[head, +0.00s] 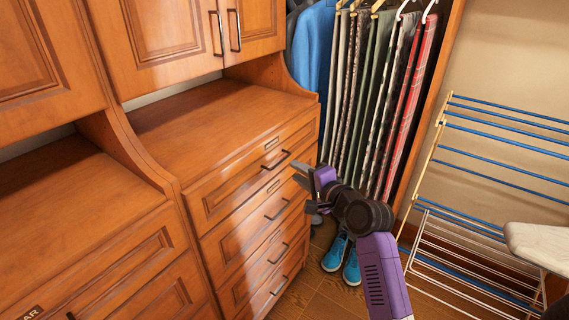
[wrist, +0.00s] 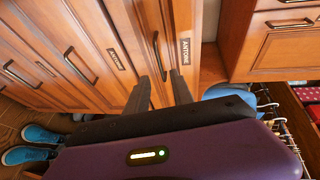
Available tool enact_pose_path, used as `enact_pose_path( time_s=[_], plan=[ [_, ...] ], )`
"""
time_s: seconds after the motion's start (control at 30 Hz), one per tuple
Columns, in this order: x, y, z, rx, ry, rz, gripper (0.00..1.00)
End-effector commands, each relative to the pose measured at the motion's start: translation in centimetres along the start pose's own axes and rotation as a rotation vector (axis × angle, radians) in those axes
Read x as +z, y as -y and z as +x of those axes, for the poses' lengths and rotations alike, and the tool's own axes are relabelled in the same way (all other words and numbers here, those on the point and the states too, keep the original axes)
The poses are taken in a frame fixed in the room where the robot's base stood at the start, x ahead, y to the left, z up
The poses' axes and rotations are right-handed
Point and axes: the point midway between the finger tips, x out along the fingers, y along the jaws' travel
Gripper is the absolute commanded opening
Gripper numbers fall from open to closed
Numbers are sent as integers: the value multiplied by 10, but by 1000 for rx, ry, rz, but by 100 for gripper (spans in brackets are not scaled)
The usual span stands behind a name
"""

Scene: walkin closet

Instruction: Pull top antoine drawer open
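The top drawer (head: 250,172) of the wooden drawer stack is shut. It has a dark bar handle (head: 277,160) and a small label plate (head: 272,143) above it. In the wrist view this label (wrist: 185,52) reads ANTOINE, with the top handle (wrist: 160,55) beside it. My gripper (head: 298,173) is open in front of the drawer, near the right end of the handle. In the wrist view my gripper's fingertips (wrist: 160,75) lie on either side of the handle's near end. I cannot tell whether they touch it.
Lower drawers (head: 262,217) with similar handles are shut below. A wooden counter (head: 210,112) lies above the stack. Hanging trousers (head: 375,105) and blue shoes (head: 338,252) are behind my arm. A drying rack (head: 480,215) and an ironing board (head: 540,245) stand at right.

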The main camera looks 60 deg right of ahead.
Motion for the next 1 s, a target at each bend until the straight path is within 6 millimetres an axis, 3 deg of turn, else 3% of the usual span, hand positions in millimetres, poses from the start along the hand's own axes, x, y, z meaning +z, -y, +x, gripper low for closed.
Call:
enact_pose_path(
  time_s=[0.6, 0.97, 1.0],
  plan=[
    [0, 1, 72, -1, -1, 10, 29],
    [0, 0, 77, -1, -2, 9, 29],
    [0, 0, 77, -1, -2, 9, 21]
  ],
)
